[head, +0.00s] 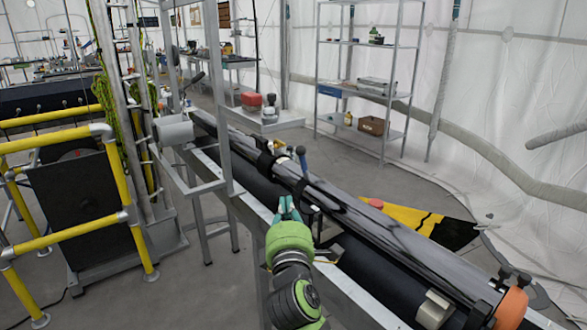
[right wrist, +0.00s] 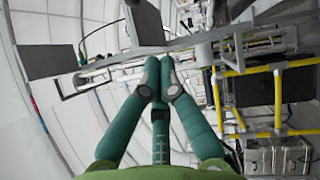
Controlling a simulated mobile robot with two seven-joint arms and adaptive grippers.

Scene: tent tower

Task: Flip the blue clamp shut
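The blue clamp (head: 301,157) is on the long dark tube assembly (head: 375,225) in the head view. Its blue handle stands up above the tube, tilted slightly. My right gripper (head: 288,207) is nearer to me, below and a little left of the clamp, apart from it. In the right wrist view its teal fingers (right wrist: 158,78) come together at the tips, with nothing seen between them. I cannot make out the blue clamp in the right wrist view. My left gripper is not in view.
A yellow railing (head: 65,240) stands on the left. A grey metal post (head: 216,100) rises left of the tube. A shelf rack (head: 365,85) stands behind. A yellow and black plate (head: 408,217) lies beyond the tube.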

